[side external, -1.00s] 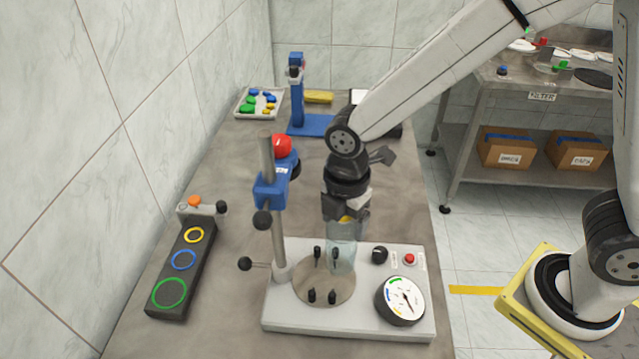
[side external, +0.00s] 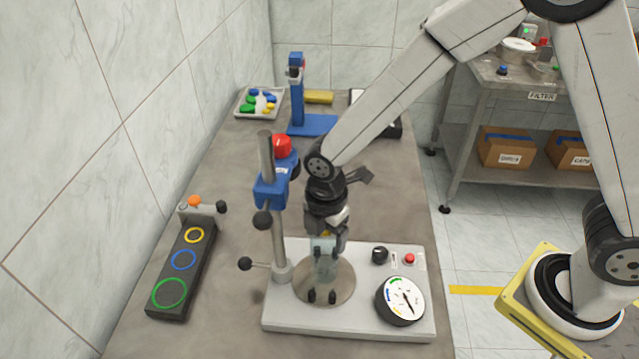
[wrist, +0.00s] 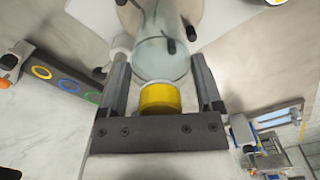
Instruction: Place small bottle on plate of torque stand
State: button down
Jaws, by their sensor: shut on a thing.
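The small bottle (side external: 323,264) is clear and pale, with a yellow cap (wrist: 160,98) at its top. My gripper (side external: 327,240) is shut on it near the top and points down; the wrist view shows a finger on each side of the bottle (wrist: 163,55). The bottle looks upright over the round plate (side external: 340,291) of the torque stand (side external: 285,322), among the dark pegs (side external: 332,297). I cannot tell whether its base touches the plate.
The stand's post with a blue bracket (side external: 272,193) and red knob rises close left of my gripper. A dial (side external: 400,301) sits front right. A dark ring panel (side external: 182,268) lies left. A cap tray (side external: 259,103) and blue press (side external: 298,100) stand behind.

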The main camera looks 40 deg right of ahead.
jog(key=shift+f, duration=0.8)
grip_release()
jog(key=shift+r, duration=6.15)
jog(key=shift+d, duration=0.1)
